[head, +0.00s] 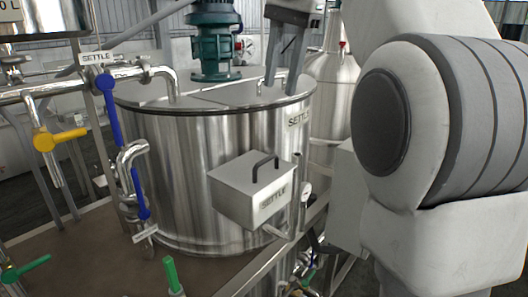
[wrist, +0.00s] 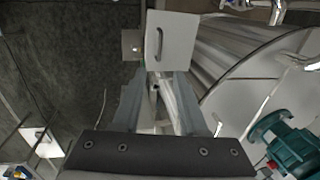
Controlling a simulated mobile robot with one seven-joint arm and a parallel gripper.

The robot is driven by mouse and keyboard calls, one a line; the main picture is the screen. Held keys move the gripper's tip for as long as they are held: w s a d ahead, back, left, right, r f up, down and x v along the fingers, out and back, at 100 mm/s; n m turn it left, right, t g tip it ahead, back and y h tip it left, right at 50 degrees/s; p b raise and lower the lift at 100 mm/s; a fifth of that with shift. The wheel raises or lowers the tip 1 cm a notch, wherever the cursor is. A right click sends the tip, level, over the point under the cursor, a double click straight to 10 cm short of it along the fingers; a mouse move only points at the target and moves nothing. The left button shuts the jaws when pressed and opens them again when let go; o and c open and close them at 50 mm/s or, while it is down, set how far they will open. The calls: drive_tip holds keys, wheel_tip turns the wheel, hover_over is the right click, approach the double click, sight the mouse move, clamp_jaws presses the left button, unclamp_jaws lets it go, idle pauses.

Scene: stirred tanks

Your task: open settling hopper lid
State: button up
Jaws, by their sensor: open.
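The settling hopper (head: 245,205) is a grey box labelled SETTLE on the front of the steel tank. Its flat lid (head: 235,178) is shut and carries a black bar handle (head: 264,160). In the wrist view the lid (wrist: 178,45) shows from above, with its handle (wrist: 159,44) beyond my fingertips. My gripper (head: 280,86) is open, pointing down, above the hopper in the head view and apart from the handle. In the wrist view my gripper (wrist: 159,78) has nothing held between its fingers.
The steel settling tank (head: 180,170) stands behind the hopper, with a green motor (head: 215,45) on top. Pipes with a blue valve handle (head: 108,95) and a yellow one (head: 60,138) stand at the left. A second steel vessel (head: 335,85) stands behind at the right.

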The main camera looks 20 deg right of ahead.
sight(266, 159)
drive_tip(key=f+b, duration=0.1)
drive_tip(key=f, duration=0.3)
drive_tip(key=w+a+f+b, duration=0.1)
drive_tip(key=f, duration=0.4)
drive_tip(key=w+f+b, duration=0.1)
drive_tip(key=f, duration=0.4)
drive_tip(key=shift+w+a+f, duration=0.15)
drive_tip(key=shift+a+f, duration=0.05)
drive_tip(key=shift+a, duration=0.15)
clamp_jaws()
idle(0.7)
